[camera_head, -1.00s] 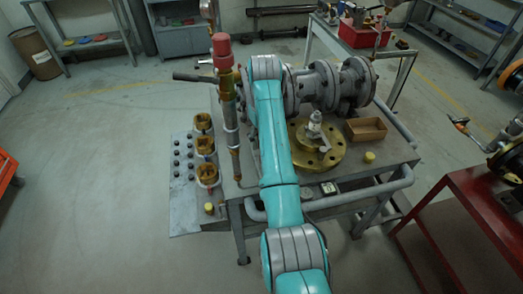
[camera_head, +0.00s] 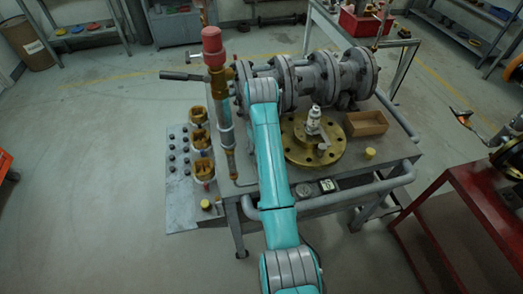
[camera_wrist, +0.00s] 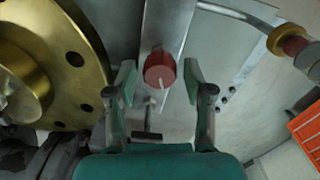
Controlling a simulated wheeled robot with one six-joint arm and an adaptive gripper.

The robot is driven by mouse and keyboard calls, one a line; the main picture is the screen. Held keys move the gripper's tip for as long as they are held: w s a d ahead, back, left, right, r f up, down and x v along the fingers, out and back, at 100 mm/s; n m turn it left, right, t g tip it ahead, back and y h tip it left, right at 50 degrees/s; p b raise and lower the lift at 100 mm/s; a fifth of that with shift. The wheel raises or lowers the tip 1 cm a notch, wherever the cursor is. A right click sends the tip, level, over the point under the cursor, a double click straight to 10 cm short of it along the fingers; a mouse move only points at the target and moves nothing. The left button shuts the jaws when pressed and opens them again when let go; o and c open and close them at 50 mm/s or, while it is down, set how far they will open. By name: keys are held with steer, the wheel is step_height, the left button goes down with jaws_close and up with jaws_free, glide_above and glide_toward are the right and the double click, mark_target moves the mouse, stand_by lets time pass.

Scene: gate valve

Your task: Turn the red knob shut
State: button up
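In the wrist view, the red knob (camera_wrist: 160,71) is a small round cap with a white line on its face, in front of a grey metal bar (camera_wrist: 166,28). My gripper (camera_wrist: 158,80) is open, with one finger on the left of the knob and one on the right. A gap shows on each side in this view, and the fingers are not closed on it. How far the fingertips are from the knob in depth cannot be told. In the head view, my arm hides my gripper, and I cannot make out this knob.
A brass flange (camera_wrist: 42,62) lies left of the knob in the wrist view. In the head view, a red-capped upright pipe (camera_head: 212,47) stands left of my arm. Grey flanged piping (camera_head: 318,78) and a wooden box (camera_head: 366,123) are on the bench. A red table (camera_head: 463,195) stands right.

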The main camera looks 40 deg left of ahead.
jaws_close()
steer(key=shift+m, duration=2.3)
steer(key=shift+o, duration=2)
jaws_free()
